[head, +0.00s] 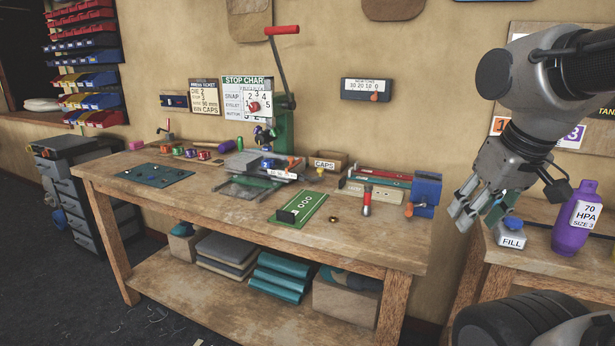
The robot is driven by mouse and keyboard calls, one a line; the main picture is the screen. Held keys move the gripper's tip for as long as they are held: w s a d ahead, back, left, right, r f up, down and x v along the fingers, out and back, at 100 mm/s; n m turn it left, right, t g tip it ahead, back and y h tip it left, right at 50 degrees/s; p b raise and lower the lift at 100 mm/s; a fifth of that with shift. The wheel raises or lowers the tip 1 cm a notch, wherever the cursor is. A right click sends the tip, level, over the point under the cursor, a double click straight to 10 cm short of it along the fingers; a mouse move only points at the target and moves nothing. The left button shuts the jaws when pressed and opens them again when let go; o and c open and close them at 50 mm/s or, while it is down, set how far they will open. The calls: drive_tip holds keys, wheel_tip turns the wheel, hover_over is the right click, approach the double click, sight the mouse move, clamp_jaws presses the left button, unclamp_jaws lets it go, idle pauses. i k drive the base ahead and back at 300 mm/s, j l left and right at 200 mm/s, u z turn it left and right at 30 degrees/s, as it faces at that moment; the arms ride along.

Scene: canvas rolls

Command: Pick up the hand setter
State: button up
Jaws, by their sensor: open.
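No label marks the hand setter, and I cannot tell for sure which tool it is. A small upright tool with a red top (367,199) stands on the wooden workbench (230,213), near its front right. A small orange-handled piece (409,209) is beside the blue vise-like block (426,190) at the bench's right end. Another small upright tool (168,134) stands at the far left back. My gripper (480,212) hangs at the right, pointing down, open and seemingly empty. It is right of the blue block and apart from these tools.
A green press (283,130) with a long red-tipped lever rises at the back. A green mat (299,209) lies at the front middle. Bare wood shows at the front left.

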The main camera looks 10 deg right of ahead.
sight(366, 210)
drive_tip(key=i+z, duration=0.65)
drive_tip(key=l+u, duration=0.15)
drive_tip(key=l, duration=0.3)
drive_tip(key=k+l+u, duration=0.2)
drive_tip(key=l, duration=0.2)
drive_tip(key=l+u, duration=0.15)
drive_tip(key=l, duration=0.3)
drive_tip(key=k, duration=0.05)
